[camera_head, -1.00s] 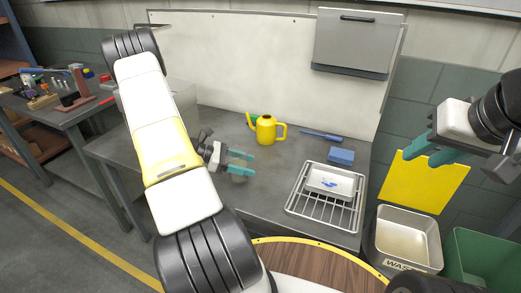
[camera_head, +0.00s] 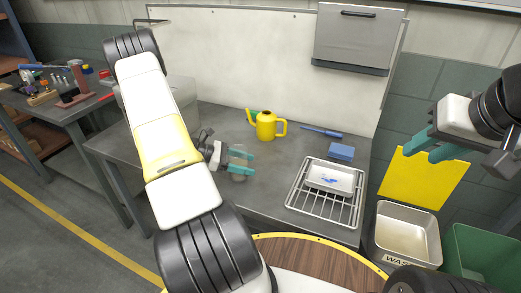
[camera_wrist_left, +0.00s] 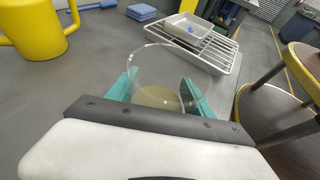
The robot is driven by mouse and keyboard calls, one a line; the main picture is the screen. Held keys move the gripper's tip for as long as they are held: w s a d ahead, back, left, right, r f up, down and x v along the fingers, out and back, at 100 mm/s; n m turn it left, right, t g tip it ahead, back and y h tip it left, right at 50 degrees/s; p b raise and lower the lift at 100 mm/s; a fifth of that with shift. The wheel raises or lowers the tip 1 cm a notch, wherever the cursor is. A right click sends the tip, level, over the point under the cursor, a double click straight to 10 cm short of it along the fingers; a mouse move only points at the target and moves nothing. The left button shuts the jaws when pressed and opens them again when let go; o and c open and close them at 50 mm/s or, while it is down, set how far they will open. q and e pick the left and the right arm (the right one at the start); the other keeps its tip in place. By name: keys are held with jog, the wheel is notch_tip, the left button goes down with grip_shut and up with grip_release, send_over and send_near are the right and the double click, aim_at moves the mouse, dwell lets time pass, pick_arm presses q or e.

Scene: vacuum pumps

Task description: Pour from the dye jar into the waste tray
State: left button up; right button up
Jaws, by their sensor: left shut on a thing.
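The dye jar (camera_wrist_left: 157,75) is a clear, see-through vessel with something pale at its bottom. It stands between the teal fingers of my left gripper (camera_wrist_left: 155,92), which is shut on it. In the head view the left gripper (camera_head: 241,162) is low over the workbench, and the jar is faint there. The waste tray (camera_head: 404,260) is a pale metal bin with partly hidden lettering "WAS", low at the right beyond the bench. My right gripper (camera_head: 431,147) is empty, its teal fingers apart, above the yellow panel at the right.
A yellow watering can (camera_head: 266,126) stands behind the left gripper on the bench (camera_head: 215,190). A wire rack (camera_head: 322,207) holds a white tray (camera_head: 331,177) with blue marks. A green bin (camera_head: 470,250) stands beside the waste tray.

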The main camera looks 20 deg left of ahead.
pick_arm(q)
jog(key=shift+f, duration=0.15)
jog(key=o, duration=1.7)
jog(key=shift+o, duration=0.2)
jog(key=v, duration=0.7)
jog(key=shift+s+a, duration=0.1)
jog(key=shift+a, duration=0.25)
jog(key=shift+a, duration=0.1)
jog(key=shift+v, duration=1.1)
grip_shut()
